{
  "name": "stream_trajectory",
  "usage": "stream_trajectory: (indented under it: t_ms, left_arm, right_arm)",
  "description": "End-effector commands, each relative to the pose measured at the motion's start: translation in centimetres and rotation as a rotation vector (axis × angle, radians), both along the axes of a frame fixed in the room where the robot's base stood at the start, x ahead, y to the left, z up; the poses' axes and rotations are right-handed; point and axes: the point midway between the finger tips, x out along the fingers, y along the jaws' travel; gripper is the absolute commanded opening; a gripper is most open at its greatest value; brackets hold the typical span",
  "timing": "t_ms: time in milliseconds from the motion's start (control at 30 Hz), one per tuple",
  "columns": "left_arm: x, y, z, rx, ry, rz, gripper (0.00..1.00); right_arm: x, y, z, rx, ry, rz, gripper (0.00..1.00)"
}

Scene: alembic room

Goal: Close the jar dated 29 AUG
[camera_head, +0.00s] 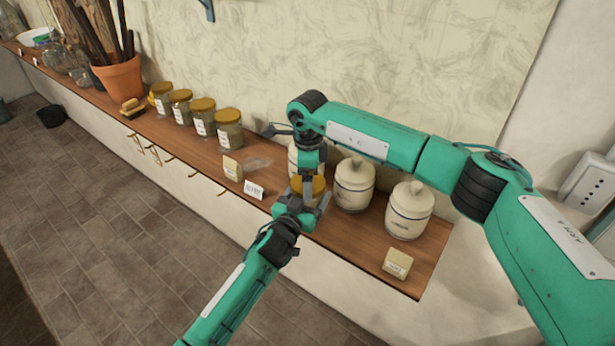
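A yellow-lidded jar is between my two grippers; its lid (318,184) shows, but its body is mostly hidden, and I cannot read a date on it. My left gripper (303,203) comes from below, with its fingers spread on either side of the jar. Whether they press on it is unclear. My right gripper (308,187) points down from above at the lid, with a finger in front of it. Its grip on the lid, and whether the lid is seated, cannot be made out.
Several jars with yellow lids (203,117) stand in a row at left. White canisters (354,184) stand close on the right, one partly behind my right gripper. A small label card (254,190) and beige blocks (397,263) lie along the wooden counter's front edge (215,178).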

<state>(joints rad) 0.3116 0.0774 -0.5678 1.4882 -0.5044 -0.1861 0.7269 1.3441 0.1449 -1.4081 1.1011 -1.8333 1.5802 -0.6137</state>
Motion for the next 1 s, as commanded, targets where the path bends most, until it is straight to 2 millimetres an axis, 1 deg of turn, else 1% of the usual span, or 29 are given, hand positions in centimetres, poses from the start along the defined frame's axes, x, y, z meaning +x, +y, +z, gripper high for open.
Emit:
stream_trajectory:
  t_ms: [33,367,467,700,800,967,1000]
  left_arm:
    - [0.2,0.2,-0.1,0.001,0.003,0.005,0.13]
    - [0.3,0.4,-0.1,0.002,0.004,0.008,0.13]
    - [0.3,0.4,-0.1,0.002,0.005,0.008,0.13]
    - [0.2,0.3,-0.2,0.003,0.005,0.007,0.13]
    - [0.2,0.3,-0.2,0.003,0.005,0.006,0.13]
    - [0.1,0.2,-0.2,0.002,0.005,0.005,0.13]
    - [0.1,0.2,-0.2,0.002,0.005,0.004,0.13]
  right_arm:
    - [-0.3,0.3,-0.1,0.001,0.007,0.006,1.0]
    - [-0.4,0.4,0.1,0.002,0.01,0.01,1.0]
    - [-0.4,0.4,0.9,0.003,0.009,0.011,1.0]
    - [-0.3,0.4,4.0,0.003,0.006,0.009,1.0]
    - [-0.3,0.3,4.5,0.002,0.007,0.008,1.0]
    - [-0.3,0.2,4.5,0.001,0.007,0.006,1.0]
    - [-0.3,0.2,4.5,0.001,0.006,0.006,0.99]
